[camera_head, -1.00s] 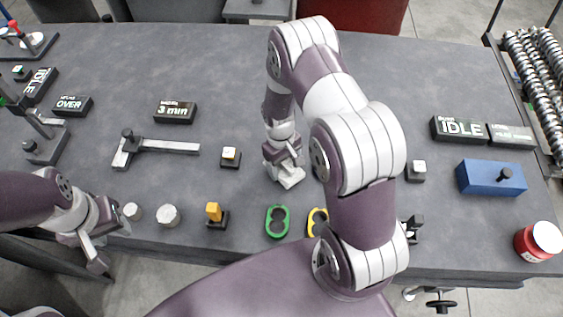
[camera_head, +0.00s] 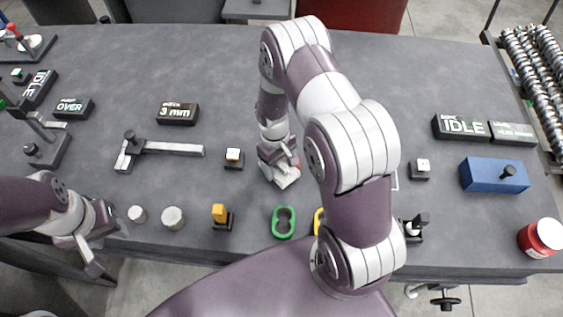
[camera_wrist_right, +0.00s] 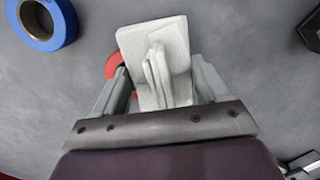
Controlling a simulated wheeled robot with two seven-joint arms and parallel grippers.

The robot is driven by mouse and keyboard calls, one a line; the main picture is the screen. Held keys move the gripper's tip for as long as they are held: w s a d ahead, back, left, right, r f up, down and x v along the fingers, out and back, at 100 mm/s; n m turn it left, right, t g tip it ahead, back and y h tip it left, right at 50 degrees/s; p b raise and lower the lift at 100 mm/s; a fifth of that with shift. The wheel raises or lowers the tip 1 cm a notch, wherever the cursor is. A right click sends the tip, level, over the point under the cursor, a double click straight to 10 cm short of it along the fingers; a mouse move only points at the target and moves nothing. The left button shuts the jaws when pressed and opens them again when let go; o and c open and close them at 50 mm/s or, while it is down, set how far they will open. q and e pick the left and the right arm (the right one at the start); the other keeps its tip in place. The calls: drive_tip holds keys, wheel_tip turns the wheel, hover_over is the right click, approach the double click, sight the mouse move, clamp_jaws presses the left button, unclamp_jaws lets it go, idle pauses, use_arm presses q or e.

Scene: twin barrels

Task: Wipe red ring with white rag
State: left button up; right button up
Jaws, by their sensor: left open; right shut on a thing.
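The white rag (camera_wrist_right: 172,32) is a folded pale block with a pinched ridge. My right gripper (camera_wrist_right: 158,78) is shut on this ridge. In the head view the rag (camera_head: 287,178) is at the table's middle under my right gripper (camera_head: 280,160). The red ring (camera_wrist_right: 112,67) shows as a curved edge left of the rag in the right wrist view. The rag and gripper hide most of it; whether they touch is unclear. I cannot see the ring in the head view. My left gripper (camera_head: 100,250) is open and empty by the table's front left edge.
A blue ring (camera_wrist_right: 45,22) lies nearby in the right wrist view. A green ring-shaped piece (camera_head: 284,221), a yellow piece (camera_head: 220,213) and white cylinders (camera_head: 173,218) line the front. A blue block (camera_head: 493,176) and red jar (camera_head: 540,238) are right.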

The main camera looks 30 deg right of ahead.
sight(279, 163)
drive_tip(key=shift+w+a+r+p, duration=0.25)
drive_tip(key=shift+r+p, duration=0.15)
drive_tip(key=shift+r, duration=0.25)
drive_tip(key=shift+w+a+r+p, duration=0.15)
drive_tip(key=shift+a+r+p, duration=0.15)
drive_tip(key=shift+r, duration=0.3)
drive_tip(key=shift+s+d+r+p, duration=0.25)
drive_tip(key=shift+d+r+p, duration=0.05)
drive_tip(key=shift+r+p, duration=0.4)
drive_tip(key=shift+s+d+r+p, duration=0.1)
drive_tip(key=shift+r+p, duration=0.2)
drive_tip(key=shift+r, duration=0.1)
drive_tip(key=shift+w+a+r+p, duration=0.1)
drive_tip(key=shift+r+p, duration=0.4)
drive_tip(key=shift+r, duration=0.05)
drive_tip(key=shift+w+a+r+p, duration=0.1)
drive_tip(key=shift+r+p, duration=0.35)
drive_tip(key=shift+r, duration=0.1)
drive_tip(key=shift+r+p, duration=0.3)
drive_tip(key=shift+r, duration=0.05)
drive_tip(key=shift+s+d+r, duration=0.1)
drive_tip(key=shift+s+r, duration=0.05)
drive_tip(key=shift+r, duration=0.15)
use_arm(q)
wheel_tip(279, 163, up, 6)
drive_tip(key=shift+s+r, duration=0.15)
drive_tip(key=shift+s, duration=0.25)
